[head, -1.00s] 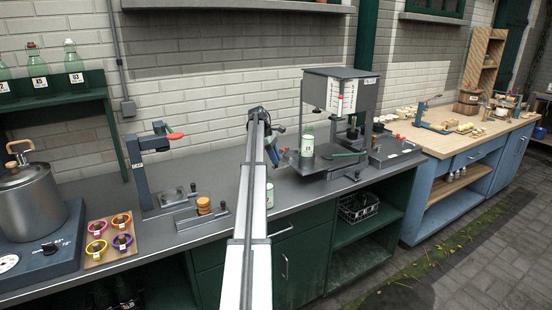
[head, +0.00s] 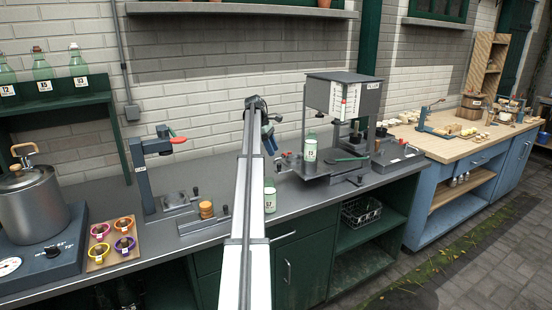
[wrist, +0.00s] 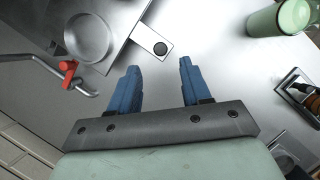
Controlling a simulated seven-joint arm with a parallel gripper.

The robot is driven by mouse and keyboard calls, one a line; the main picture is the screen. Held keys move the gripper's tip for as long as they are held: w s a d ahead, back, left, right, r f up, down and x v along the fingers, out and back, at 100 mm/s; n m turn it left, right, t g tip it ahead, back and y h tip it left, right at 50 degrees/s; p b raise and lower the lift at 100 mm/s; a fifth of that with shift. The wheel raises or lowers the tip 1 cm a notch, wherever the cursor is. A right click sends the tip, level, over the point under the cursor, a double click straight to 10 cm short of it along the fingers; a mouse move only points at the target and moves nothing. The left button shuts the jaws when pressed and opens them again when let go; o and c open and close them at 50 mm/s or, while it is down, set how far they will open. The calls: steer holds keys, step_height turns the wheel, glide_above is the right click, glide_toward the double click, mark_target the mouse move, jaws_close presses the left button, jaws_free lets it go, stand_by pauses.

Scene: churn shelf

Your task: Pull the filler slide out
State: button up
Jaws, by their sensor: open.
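The filler (head: 343,95) stands at the back of the counter, a grey box on a frame with a white label panel. A green jar (head: 310,148) stands at its left side. My gripper (head: 268,138) hangs left of the filler, above the counter. Its two blue fingers (wrist: 158,88) are open and apart, with nothing between them, short of the knob.
A red-knobbed bent lever (wrist: 68,70) is left of my fingers. A green jar (head: 270,197) stands on the counter beside my arm. A lever press (head: 150,165), a pot (head: 32,205) and a board of coloured rings (head: 112,240) are further left. Bare counter lies under my fingers.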

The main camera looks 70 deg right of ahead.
steer(key=v, duration=0.7)
stand_by(0.5)
